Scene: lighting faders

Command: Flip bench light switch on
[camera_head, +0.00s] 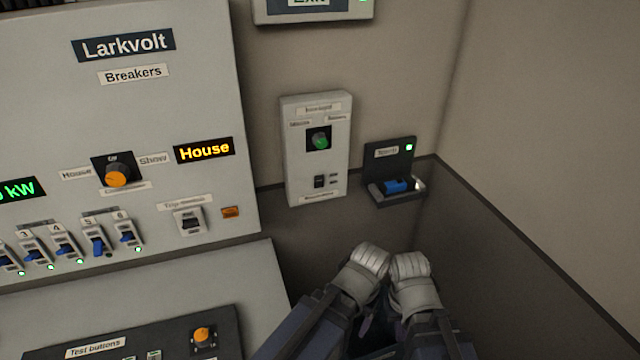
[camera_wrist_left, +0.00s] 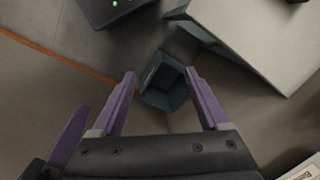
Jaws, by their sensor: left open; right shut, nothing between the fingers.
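A white wall box (camera_head: 295,165) with a green knob is left of the dark unit. The large Larkvolt breaker panel (camera_head: 60,110) and a test-button desk (camera_head: 255,285) fill the left. A bin (camera_wrist_left: 158,97) shows beyond the left fingers. The right wall is bare.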

